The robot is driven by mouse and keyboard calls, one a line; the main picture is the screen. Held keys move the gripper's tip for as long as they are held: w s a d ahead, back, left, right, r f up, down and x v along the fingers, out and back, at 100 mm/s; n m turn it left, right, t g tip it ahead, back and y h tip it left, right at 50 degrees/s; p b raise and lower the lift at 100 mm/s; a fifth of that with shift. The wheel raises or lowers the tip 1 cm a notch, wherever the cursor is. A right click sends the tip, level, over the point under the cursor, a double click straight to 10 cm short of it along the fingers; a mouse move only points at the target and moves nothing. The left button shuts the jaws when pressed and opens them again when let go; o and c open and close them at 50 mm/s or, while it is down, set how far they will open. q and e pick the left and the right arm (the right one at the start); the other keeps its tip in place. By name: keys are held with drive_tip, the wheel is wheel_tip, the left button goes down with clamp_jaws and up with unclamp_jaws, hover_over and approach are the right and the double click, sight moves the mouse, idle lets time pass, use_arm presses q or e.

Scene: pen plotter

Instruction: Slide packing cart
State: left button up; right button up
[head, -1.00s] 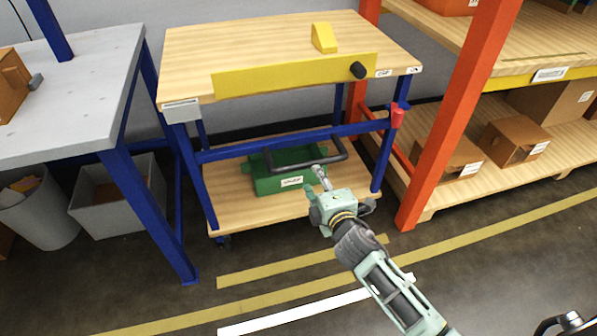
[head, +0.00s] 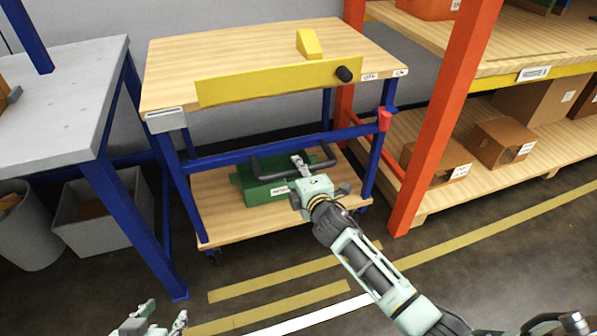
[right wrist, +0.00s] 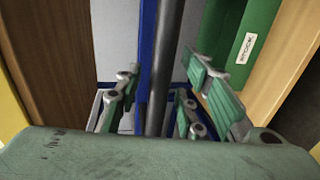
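The packing cart has a wooden top (head: 230,50), blue legs and a wooden lower shelf (head: 215,205). A dark U-shaped push handle (head: 326,161) sticks out from its near side, above the lower shelf. My right gripper (head: 300,162) is at the handle in the head view. In the right wrist view the dark handle bar (right wrist: 166,70) runs between the open fingers of my right gripper (right wrist: 163,80), with gaps on both sides. My left gripper (head: 165,312) is low at the bottom edge of the head view, fingers apart and empty, partly cut off.
A green bin (head: 250,187) with a label sits on the lower shelf. A grey workbench (head: 75,90) with grey bins (head: 100,215) below stands left. An orange rack post (head: 440,125) stands close on the right. Floor in front is clear, with yellow and white stripes.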

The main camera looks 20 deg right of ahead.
drive_tip(key=shift+c, duration=0.2)
clamp_jaws()
idle(0.4)
